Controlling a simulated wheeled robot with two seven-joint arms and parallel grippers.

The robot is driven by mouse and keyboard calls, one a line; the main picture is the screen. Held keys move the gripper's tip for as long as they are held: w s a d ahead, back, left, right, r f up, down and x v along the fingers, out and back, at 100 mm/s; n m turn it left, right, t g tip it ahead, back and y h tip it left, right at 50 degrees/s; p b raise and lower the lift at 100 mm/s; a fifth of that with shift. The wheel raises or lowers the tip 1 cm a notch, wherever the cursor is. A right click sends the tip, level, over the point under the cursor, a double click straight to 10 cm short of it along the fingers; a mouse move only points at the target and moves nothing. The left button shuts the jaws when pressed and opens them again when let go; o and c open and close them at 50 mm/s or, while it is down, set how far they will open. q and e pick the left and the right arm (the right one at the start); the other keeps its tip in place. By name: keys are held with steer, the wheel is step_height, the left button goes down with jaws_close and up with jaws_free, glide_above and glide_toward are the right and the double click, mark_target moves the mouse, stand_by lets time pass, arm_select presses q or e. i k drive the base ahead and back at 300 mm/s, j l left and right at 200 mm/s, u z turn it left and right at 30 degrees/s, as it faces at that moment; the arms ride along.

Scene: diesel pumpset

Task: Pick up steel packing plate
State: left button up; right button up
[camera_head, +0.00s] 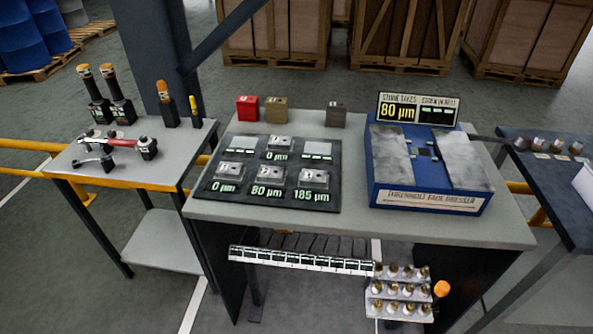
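No object is marked as the steel packing plate, and I cannot tell which one it is. Grey metal pieces sit on the black mat (205,204) on the middle table, including one above the 0 µm label (229,172), one above 80 µm (269,174) and one above 185 µm (313,178). Another metal piece (281,144) sits in the mat's back row. A small dark grey block (335,114) stands behind the mat, right of a red block (247,108) and a tan block (276,110). Neither of my grippers is in view.
A blue fixture (428,202) with grey top slabs and an 80 µm sign (397,107) stands at the table's right. A labelled rack (300,262) and a stepped stand (398,289) are below the front edge. Side tables stand left (110,172) and right (560,190).

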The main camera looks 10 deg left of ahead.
mark_target(266, 173)
steer(key=i+j+z, duration=0.15)
steer(key=j+z, duration=0.2)
steer(key=j, duration=0.65)
steer(key=j+z, duration=0.4)
steer(key=j, duration=0.6)
